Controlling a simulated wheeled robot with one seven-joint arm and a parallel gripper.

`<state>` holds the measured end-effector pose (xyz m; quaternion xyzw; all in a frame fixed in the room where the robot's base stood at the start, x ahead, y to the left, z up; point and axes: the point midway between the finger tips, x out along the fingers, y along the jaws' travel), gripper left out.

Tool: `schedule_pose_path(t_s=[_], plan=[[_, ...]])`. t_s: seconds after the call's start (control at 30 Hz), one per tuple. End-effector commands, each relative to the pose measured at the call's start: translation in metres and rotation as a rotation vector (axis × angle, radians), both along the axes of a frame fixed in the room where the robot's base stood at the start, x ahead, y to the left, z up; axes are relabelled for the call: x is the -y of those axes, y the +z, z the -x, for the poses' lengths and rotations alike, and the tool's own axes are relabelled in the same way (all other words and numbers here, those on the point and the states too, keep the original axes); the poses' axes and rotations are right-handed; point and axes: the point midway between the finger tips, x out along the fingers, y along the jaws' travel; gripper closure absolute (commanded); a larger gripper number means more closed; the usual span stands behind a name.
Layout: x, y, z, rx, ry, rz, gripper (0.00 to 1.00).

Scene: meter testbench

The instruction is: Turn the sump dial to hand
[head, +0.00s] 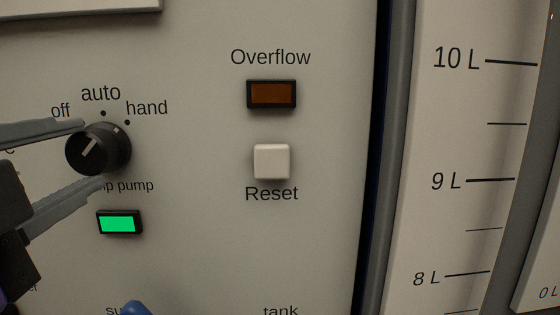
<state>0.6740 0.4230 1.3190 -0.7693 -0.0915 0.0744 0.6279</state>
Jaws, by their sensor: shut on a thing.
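The sump dial (112,150) is a round black knob at the left, with "off", "auto" and "hand" lettered above it. The label below it is partly hidden and ends in "p pump". The white line on its face slants up to the right, and a small pale mark on its rim lies towards the "hand" dot. My gripper (97,152) comes in from the left, shut on the dial, with one grey finger above it and one below. The "off" dot is hidden by the upper finger.
A lit green lamp (119,223) sits below the dial. To the right are a dark orange Overflow lamp (271,94) and a white Reset button (271,161). A litre scale (470,150) stands farther right. A blue part (134,308) shows at the bottom edge.

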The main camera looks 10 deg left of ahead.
Motion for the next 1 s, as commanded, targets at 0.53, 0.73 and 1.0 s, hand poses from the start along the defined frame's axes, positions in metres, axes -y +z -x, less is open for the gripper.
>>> schedule_pose_path(t_s=[0.53, 0.73, 1.0], plan=[[0.0008, -0.0011, -0.0005, -0.009, -0.003, -0.021, 1.00], [0.0006, -0.0008, -0.0004, -0.007, -0.001, -0.020, 0.41], [0.0005, -0.0003, 0.0023, -0.005, 0.000, -0.020, 0.41]])
